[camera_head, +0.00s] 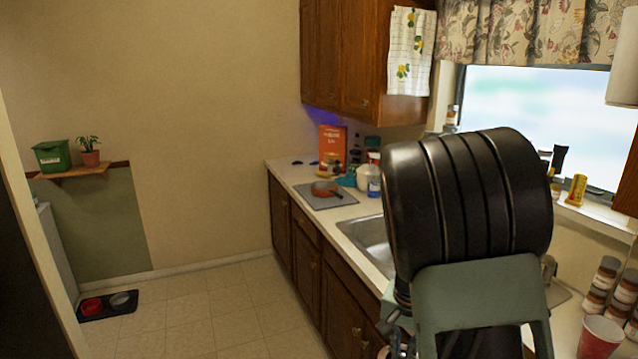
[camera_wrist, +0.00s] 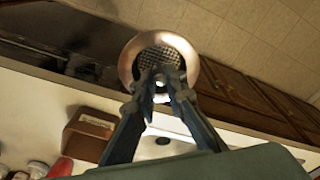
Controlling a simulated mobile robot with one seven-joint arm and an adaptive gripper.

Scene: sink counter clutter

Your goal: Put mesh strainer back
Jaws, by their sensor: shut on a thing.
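The mesh strainer (camera_wrist: 129,63) is a round metal piece with a shiny coppery rim and a dark mesh centre, at the top middle of the wrist view. My gripper (camera_wrist: 160,78) is shut on it at the near side of the mesh, and the fingertips cover part of its middle. The strainer appears held above the counter's front edge, with floor and cabinet fronts beyond it. In the head view my arm hides most of the near counter, and I cannot make out the strainer clearly there.
The sink (camera_head: 369,240) lies left of my arm, partly hidden. A grey board (camera_head: 318,200) with a reddish-brown pan (camera_head: 326,188) lies at the counter's far end. A red cup (camera_head: 600,337) and spice jars (camera_head: 603,285) stand at the right. A brown box (camera_wrist: 88,133) is on the counter.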

